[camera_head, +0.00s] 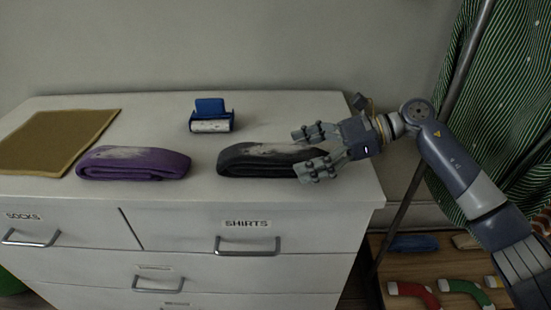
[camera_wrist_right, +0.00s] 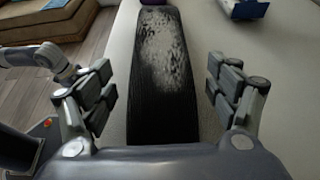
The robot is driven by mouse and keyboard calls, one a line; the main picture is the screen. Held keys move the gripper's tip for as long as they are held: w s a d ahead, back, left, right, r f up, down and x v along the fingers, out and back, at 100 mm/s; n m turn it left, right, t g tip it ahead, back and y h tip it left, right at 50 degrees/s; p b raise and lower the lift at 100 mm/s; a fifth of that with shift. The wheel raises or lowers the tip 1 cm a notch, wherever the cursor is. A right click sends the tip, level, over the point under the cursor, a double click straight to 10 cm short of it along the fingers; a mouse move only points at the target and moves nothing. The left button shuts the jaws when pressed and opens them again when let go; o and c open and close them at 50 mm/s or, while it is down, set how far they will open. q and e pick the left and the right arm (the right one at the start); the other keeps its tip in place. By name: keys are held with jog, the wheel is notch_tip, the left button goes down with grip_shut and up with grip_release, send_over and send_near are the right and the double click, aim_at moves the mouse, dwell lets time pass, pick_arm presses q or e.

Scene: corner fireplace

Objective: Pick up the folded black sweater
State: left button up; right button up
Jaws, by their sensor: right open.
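The folded black sweater (camera_head: 262,159) lies flat on the white dresser top, with a pale speckled patch on its upper side. It also shows in the right wrist view (camera_wrist_right: 160,85), running lengthwise away from the camera. My right gripper (camera_head: 308,151) is open at the sweater's right end, with one finger on its far side and one on its near side. In the right wrist view the two fingers (camera_wrist_right: 168,92) stand apart on either side of the sweater. The left gripper is not clearly identified in either view.
A folded purple garment (camera_head: 134,163) lies left of the sweater. A blue-and-white holder (camera_head: 211,116) stands behind, and a brown mat (camera_head: 52,141) lies at the far left. The white dresser (camera_head: 300,205) has labelled drawers. A green striped garment (camera_head: 505,100) hangs right, above a wooden shelf.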

jog(key=shift+d+r, duration=0.1)
jog(key=c, duration=1.4)
